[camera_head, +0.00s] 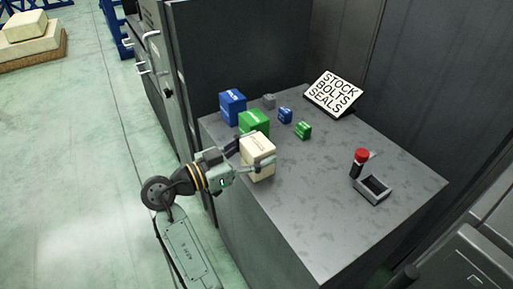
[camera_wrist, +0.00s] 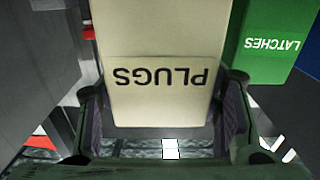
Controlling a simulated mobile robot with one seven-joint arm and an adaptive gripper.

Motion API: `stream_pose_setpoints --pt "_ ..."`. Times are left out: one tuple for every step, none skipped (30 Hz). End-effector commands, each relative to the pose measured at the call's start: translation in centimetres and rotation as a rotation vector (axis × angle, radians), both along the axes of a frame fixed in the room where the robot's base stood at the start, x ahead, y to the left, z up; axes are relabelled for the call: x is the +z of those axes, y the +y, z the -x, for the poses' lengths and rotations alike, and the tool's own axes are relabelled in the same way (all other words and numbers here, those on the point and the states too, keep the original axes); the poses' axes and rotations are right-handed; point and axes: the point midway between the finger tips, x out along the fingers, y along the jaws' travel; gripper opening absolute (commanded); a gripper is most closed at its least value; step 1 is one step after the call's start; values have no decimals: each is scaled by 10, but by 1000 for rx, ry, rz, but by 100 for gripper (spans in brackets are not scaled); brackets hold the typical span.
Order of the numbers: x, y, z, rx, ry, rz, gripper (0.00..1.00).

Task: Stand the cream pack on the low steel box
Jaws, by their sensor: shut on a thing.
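The cream pack (camera_head: 258,156) is held in my gripper (camera_head: 248,157) at the left edge of the grey steel box's flat top (camera_head: 310,215). In the wrist view the cream pack (camera_wrist: 160,45) shows the word PLUGS upside down, with one finger of my gripper (camera_wrist: 163,112) on each side of it. The pack looks roughly upright. I cannot tell whether its base touches the top. A green pack (camera_head: 254,122) stands just behind it; in the wrist view a green pack marked LATCHES (camera_wrist: 271,45) is at its right.
A blue pack (camera_head: 232,107), a small blue pack (camera_head: 285,115), a small green pack (camera_head: 304,130) and a small grey block (camera_head: 269,101) stand farther back. A sign (camera_head: 334,93) is behind. A red-capped item (camera_head: 360,162) and an open grey tray (camera_head: 370,195) are right. The top's front middle is clear.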

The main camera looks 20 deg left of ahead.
Motion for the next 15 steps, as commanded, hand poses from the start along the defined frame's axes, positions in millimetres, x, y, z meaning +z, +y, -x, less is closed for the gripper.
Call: stream_pose_setpoints --pt "-2 0 0 0 0 2 21" --pt "-3 0 0 0 -1 1 21" --pt "-3 0 0 -1 -2 -1 21" --pt "-3 0 0 -1 -2 -1 21" --pt "-3 0 0 -1 -2 -1 21" --pt "-3 0 0 -1 -2 -1 21" --pt "-3 0 0 -1 -2 -1 21" --pt "-3 0 0 -1 -2 -1 21" --pt "-4 0 0 -1 -2 -1 21" --pt "-5 0 0 -1 -2 -1 21" --pt "-6 0 0 -1 -2 -1 21" --pt "-7 0 0 -1 -2 -1 21" --pt "-8 0 0 0 -2 -1 21" --pt "-9 0 0 0 -2 -1 21" --pt "-8 0 0 0 -1 -1 59"
